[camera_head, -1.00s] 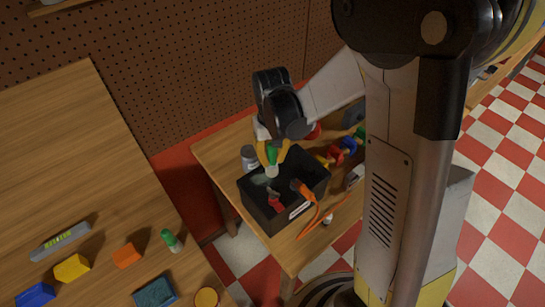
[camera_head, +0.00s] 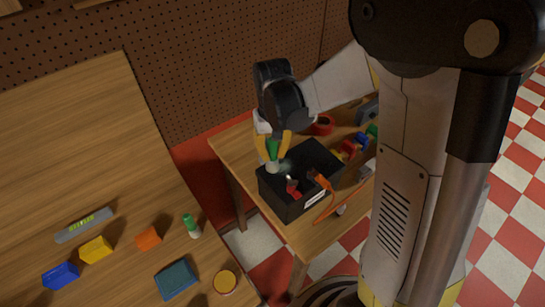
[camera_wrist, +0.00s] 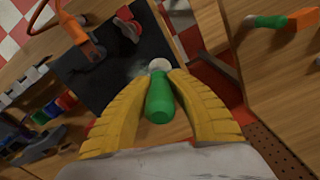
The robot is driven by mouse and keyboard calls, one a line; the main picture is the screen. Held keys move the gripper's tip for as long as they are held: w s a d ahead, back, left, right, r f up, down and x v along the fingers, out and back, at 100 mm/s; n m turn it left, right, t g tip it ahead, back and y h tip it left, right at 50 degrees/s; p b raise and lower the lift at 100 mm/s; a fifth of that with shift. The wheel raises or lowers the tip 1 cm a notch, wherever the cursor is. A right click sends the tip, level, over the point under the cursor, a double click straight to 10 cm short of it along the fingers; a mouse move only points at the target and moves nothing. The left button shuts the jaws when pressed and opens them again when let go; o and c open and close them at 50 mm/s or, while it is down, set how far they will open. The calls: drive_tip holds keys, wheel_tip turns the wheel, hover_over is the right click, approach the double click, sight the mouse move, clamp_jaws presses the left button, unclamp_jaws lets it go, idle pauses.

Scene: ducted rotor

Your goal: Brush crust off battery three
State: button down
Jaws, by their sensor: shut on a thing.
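A black box-shaped battery (camera_head: 285,207) with a white label stands on the small wooden table; its number is unreadable. A pale, whitish patch like crust (camera_head: 286,166) lies on its top near the left edge. A red terminal piece (camera_head: 293,187) and an orange plug (camera_head: 320,179) are on top. My gripper (camera_head: 273,143) is shut on a green-handled brush (camera_head: 272,150). In the wrist view, the yellow fingers pinch the green handle (camera_wrist: 160,100); its pale round tip (camera_wrist: 159,65) is at the battery's edge, beside the patch. Whether it touches, I cannot tell.
An orange cable (camera_head: 328,208) runs off the battery's right side. Coloured parts (camera_head: 358,142) and a red ring (camera_head: 321,125) lie behind it. The left bench (camera_head: 90,160) holds blocks, a level (camera_head: 83,224) and another green-and-white piece (camera_head: 191,226).

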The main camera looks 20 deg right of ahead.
sight(271, 142)
wheel_tip(271, 142, up, 3)
drive_tip(key=shift+a+f+p, duration=0.1)
drive_tip(key=shift+f+p, duration=0.05)
drive_tip(key=shift+p, duration=0.55)
drive_tip(key=shift+r+p, duration=0.7)
drive_tip(key=shift+r, duration=0.45)
